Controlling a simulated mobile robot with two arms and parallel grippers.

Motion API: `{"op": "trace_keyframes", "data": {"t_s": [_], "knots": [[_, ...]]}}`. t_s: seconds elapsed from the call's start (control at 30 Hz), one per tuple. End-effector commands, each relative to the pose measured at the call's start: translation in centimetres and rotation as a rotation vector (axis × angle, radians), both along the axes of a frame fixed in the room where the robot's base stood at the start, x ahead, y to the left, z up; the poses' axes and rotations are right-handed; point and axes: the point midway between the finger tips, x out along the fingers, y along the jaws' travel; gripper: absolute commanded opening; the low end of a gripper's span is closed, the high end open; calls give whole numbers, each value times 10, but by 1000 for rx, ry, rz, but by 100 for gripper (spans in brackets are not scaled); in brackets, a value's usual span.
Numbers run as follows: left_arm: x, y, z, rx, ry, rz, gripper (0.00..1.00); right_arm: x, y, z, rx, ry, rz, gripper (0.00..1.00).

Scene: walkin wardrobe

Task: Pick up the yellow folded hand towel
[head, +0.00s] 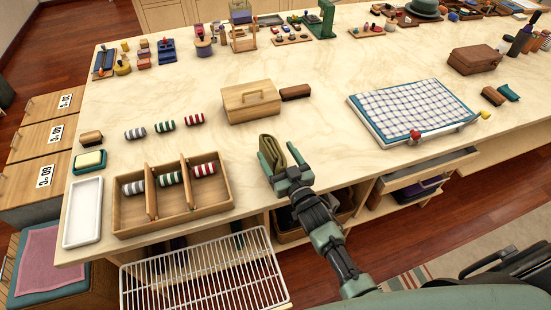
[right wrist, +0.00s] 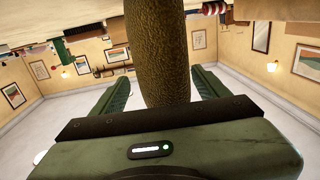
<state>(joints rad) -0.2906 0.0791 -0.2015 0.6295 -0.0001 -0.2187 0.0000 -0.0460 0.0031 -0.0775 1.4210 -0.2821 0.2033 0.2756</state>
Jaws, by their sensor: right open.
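The folded hand towel (head: 271,146) looks dark olive-yellow and lies near the front edge of the table, right of the wooden divided tray. My right gripper (head: 279,157) reaches over the front edge, with its green fingers on either side of the towel. In the right wrist view, the towel (right wrist: 163,50) stands between the two open fingers, with visible gaps to both. The gripper's near parts hide some of the towel in the head view. My left gripper is not in view.
The divided tray (head: 223,201) holds striped rolls. A lidded wooden box (head: 250,103) stands behind the towel. A checked cloth lies on a board (head: 413,108) to the right. A wire rack (head: 205,275) juts out below the table's front edge.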

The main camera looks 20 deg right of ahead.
Motion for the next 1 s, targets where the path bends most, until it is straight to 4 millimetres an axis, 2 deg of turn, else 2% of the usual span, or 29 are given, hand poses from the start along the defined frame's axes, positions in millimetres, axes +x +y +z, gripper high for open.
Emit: {"op": "trace_keyframes", "data": {"t_s": [0.07,0.3,0.33,0.57,0.73,0.87,1.0], "knots": [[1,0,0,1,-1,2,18,0,0,0,0,0,0,73],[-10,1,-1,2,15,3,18,0,0,0,1,0,0,6],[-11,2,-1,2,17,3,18,0,0,0,1,0,0,0],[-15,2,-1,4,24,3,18,0,0,2,1,-3,0,0],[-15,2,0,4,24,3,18,0,0,11,1,-4,0,0],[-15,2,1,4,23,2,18,0,0,31,1,-7,1,0],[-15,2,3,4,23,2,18,0,0,69,-1,-10,2,0]]}}
